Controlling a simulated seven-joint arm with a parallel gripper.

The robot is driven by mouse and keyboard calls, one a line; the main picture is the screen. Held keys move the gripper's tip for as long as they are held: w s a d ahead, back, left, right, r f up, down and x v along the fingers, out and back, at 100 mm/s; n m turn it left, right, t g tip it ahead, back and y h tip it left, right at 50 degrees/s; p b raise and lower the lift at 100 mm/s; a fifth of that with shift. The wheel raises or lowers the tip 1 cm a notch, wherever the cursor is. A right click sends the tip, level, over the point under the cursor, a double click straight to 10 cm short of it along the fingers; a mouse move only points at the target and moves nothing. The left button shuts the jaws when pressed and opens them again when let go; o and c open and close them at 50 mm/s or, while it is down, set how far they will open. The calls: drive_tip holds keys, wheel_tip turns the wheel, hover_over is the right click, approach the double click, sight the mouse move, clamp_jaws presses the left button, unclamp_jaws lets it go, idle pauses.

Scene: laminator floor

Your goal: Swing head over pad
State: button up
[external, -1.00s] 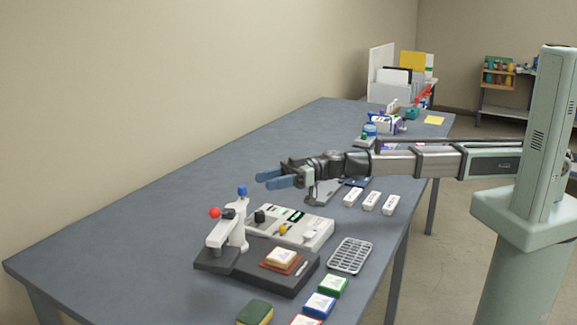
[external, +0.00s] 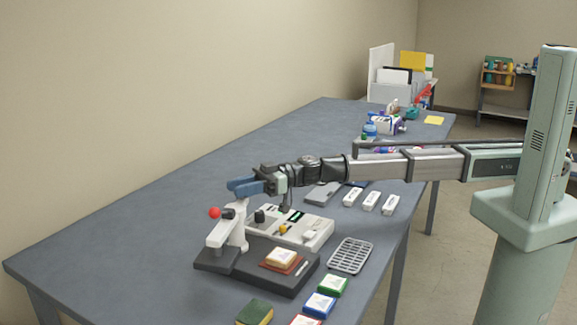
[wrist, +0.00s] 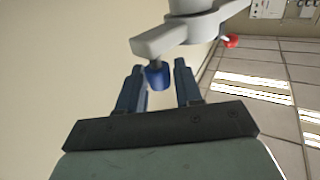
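A white press with a swing head (external: 220,232) stands on a dark base (external: 225,262) at the front of the table. The head points toward the front left, off to the left of the reddish pad (external: 279,264), which has a pale block on it. A red ball (external: 214,213) sits on the press's left side. My gripper (external: 236,187) is over the press column. In the wrist view, its blue fingers (wrist: 158,66) are apart, with the blue knob (wrist: 158,77) between them and gaps on both sides. The knob is hidden by the fingers in the external view.
A white control box (external: 300,232) stands close behind the base. A wire rack (external: 349,256), several small boxes (external: 319,305) and a green-and-yellow sponge (external: 255,312) lie at the right and front. White packs (external: 370,201) lie farther back. The table's left side is clear.

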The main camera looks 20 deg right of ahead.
clamp_jaws()
idle(0.4)
drive_tip(key=a+n+g+h, duration=0.7)
drive_tip(key=n+g+h, duration=0.6)
drive_tip(key=n+h, duration=0.2)
drive_tip(key=shift+s+h, duration=0.45)
drive_tip(key=shift+h, duration=0.75)
drive_tip(key=shift+s, duration=0.1)
drive_tip(key=shift+o, duration=1.5)
unclamp_jaws()
drive_tip(key=shift+d, duration=0.1)
